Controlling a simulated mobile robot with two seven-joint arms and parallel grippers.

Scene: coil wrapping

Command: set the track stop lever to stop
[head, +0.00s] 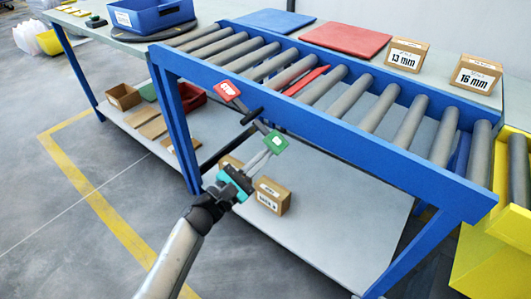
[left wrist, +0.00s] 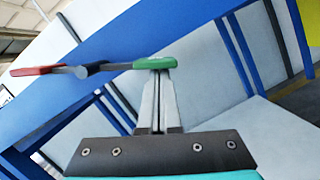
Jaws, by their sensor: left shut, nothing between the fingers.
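The track stop lever (head: 252,115) is a dark bar on the near side of the blue roller track. Its upper left end has a red STOP plate (head: 228,91); its lower right end has a green plate (head: 274,141). In the left wrist view the green plate (left wrist: 155,62) is straight ahead and the red plate (left wrist: 38,70) is at the far left. My left gripper (head: 267,150) is shut and empty, with its tips right at the green plate; I cannot tell if they touch. A red bar (head: 306,81) shows between the rollers. My right gripper is out of view.
The blue frame (head: 400,150) of the track runs along behind the lever. Small boxes (head: 272,196) stand on the shelf below. A blue bin (head: 150,15), a red mat (head: 346,38) and two labelled boxes (head: 407,55) stand farther back.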

